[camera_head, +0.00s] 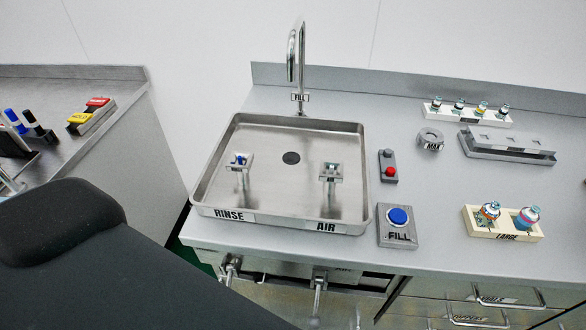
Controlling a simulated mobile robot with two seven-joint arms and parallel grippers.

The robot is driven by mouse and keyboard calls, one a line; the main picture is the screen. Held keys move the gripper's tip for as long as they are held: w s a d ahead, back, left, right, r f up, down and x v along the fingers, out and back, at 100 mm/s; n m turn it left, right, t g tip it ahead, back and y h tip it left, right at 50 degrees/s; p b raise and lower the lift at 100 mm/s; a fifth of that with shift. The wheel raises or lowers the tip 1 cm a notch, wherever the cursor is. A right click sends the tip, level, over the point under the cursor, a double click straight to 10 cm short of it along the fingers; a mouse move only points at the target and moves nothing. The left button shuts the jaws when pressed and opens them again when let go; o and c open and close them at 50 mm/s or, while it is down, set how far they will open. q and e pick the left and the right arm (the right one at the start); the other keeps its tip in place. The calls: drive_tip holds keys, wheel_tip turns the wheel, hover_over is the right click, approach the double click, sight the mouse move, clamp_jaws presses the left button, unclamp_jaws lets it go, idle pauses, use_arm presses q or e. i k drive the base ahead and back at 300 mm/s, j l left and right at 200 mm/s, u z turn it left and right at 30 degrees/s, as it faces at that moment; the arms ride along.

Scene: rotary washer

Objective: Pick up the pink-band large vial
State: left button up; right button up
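A cream rack marked LARGE (490,235) stands on the counter at the right and holds two large vials. The right-hand vial (526,219) is blue-teal with what looks like a pink band low on its body, partly sunk in the rack. The left-hand vial (488,213) shows orange and teal. Both stand in the rack, leaning a little in the picture. Neither of my grippers is in view.
A steel sink tray (215,190) with RINSE and AIR fixtures lies left of the FILL button (398,216). A small-vial rack (465,117), a grey holder (508,146) and a MAX ring (430,139) stand farther back. A side counter (110,120) is at left.

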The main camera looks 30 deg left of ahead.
sight(526, 217)
drive_tip(key=i+l+u, duration=0.2)
drive_tip(key=l, duration=0.4)
drive_tip(key=k+l+u, duration=0.2)
drive_tip(key=l, duration=0.4)
drive_tip(key=i+l, duration=0.05)
drive_tip(key=i, duration=0.05)
